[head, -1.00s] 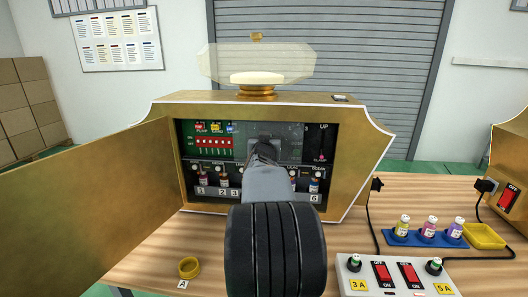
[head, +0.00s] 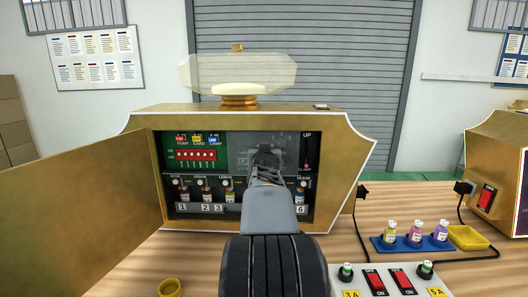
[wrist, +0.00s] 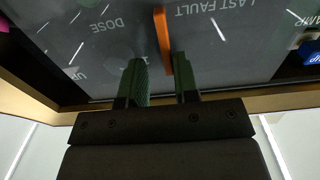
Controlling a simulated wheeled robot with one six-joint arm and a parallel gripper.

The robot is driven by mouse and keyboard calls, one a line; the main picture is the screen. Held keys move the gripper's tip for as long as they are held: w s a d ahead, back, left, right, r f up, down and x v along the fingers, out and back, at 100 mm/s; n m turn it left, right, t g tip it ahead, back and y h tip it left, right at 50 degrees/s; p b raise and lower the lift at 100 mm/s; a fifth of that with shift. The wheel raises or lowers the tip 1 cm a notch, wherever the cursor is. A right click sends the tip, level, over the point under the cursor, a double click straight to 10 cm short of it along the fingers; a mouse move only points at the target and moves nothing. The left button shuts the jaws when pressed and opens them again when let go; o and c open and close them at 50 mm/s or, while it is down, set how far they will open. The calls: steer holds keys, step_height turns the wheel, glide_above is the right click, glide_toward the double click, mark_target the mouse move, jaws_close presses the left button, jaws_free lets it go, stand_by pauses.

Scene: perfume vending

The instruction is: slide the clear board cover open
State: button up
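The clear board cover (head: 243,150) is a greyish see-through pane over part of the control board (head: 174,142) inside the gold machine. The bare green left part, with red switches and the LAMP label, is uncovered. In the wrist view, upside down, the cover (wrist: 80,30) carries an upright orange tab (wrist: 163,38). My gripper (wrist: 160,80) is at the cover, its two dark green fingers apart. The tab stands between them, close to the picture-right finger; I cannot tell if they touch. In the head view my gripper (head: 266,158) hides part of the cover.
The machine's gold door (head: 80,205) stands open at left. Numbered bottles (head: 229,190) line the cabinet's bottom. A blue tray (head: 415,243) with bottles, a yellow tray (head: 467,237) and a switch box (head: 385,279) are at right. A gold ring (head: 171,287) lies in front.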

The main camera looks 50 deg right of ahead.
steer(key=shift+o, duration=0.4)
steer(key=shift+w+a, duration=0.1)
steer(key=shift+a+r, duration=0.1)
steer(key=p+v, duration=0.1)
steer(key=v, duration=1.2)
steer(key=shift+s+a, duration=0.25)
steer(key=shift+s, duration=0.05)
